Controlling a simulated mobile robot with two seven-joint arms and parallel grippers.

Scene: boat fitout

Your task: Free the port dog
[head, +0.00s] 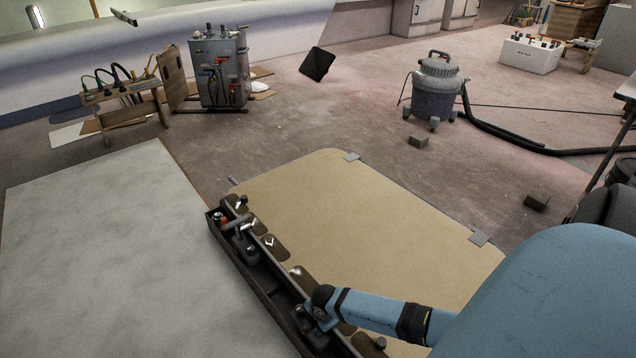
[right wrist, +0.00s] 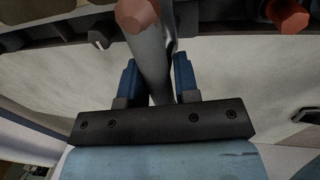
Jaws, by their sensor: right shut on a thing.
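A tan hatch panel (head: 340,215) lies flat, with a dark trough-like frame (head: 262,298) along its left edge. Several small metal dog fittings sit along that edge, one of them a dog with a grey handle (head: 240,228) near the far end. My right gripper (head: 318,304) is low over the near part of the frame. In the right wrist view its blue fingers (right wrist: 157,82) are shut on a grey metal handle (right wrist: 150,52), with a dull red round end (right wrist: 137,14) above it. I cannot tell which dog this handle belongs to. My left gripper is not in view.
Two grey hinge plates (head: 479,238) mark the panel's far right edge. A pale board (head: 110,250) lies left of the frame. A grey vacuum (head: 437,90), a metal cabinet (head: 220,68) and small blocks (head: 418,141) stand on the floor beyond.

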